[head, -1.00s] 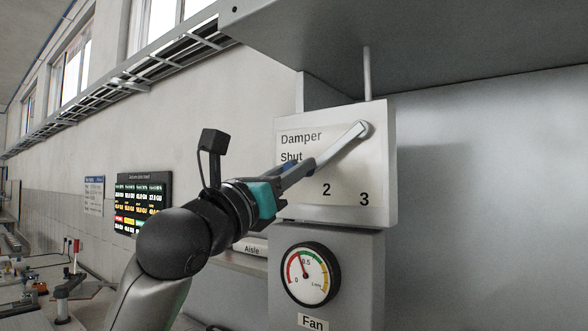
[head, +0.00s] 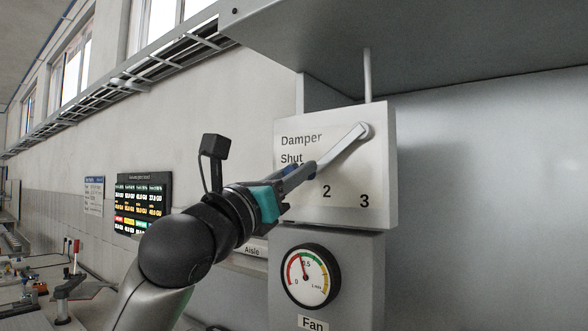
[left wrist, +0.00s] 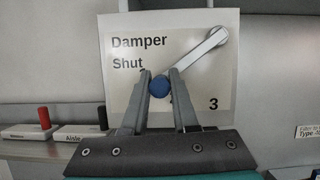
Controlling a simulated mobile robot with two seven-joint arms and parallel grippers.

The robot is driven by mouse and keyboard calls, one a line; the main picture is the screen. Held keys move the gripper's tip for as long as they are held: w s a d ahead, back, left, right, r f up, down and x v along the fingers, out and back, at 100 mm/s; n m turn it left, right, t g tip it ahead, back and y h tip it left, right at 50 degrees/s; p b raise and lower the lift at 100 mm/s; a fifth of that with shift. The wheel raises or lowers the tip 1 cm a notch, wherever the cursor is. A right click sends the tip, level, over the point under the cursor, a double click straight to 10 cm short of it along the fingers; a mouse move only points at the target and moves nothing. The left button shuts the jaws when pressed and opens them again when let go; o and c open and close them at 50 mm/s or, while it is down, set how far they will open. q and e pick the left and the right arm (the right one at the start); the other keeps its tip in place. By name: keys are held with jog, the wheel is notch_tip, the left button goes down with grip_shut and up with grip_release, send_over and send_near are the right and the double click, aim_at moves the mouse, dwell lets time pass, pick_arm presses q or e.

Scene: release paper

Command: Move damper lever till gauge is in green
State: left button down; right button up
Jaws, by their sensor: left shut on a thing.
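The damper lever (head: 343,147) is a pale metal bar on a white panel (head: 380,165). It runs down-left from its pivot at the upper right. The panel reads Damper, Shut, 2 and 3; part of the scale is hidden behind my gripper. My left gripper (head: 300,172) is shut on the lever's blue knob (left wrist: 159,86), which sits between the fingers in the left wrist view. The lever end lies between Shut and 2. The round gauge (head: 310,275) is below the panel; its needle points up and slightly left, outside the green band. My right gripper is not in view.
A grey shelf or hood (head: 430,50) overhangs the panel. A Fan label (head: 313,323) is below the gauge. An Aisle label (head: 253,250) is behind my arm. A dark display board (head: 143,200) hangs on the wall at left.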

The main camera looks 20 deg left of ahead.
pick_arm(q)
jog(key=shift+s+d+f+n+y+p, duration=0.1)
jog(key=shift+d+f+n+y+p, duration=0.2)
jog(key=shift+n, duration=0.3)
jog(key=shift+d+f+n+y+p, duration=0.1)
jog(key=shift+d+f+n+y, duration=0.1)
jog(key=shift+f+n, duration=0.3)
jog(key=shift+r, duration=0.1)
jog(key=c, duration=0.7)
grip_release()
jog(key=shift+r, duration=0.1)
jog(key=shift+s+a, duration=0.1)
jog(key=shift+f+b+v, duration=0.15)
jog(key=shift+b+v, duration=2.95)
jog(key=shift+v, duration=0.65)
jog(key=shift+f+b+v, duration=0.1)
jog(key=shift+b+v, duration=2.95)
jog(key=shift+v, duration=0.75)
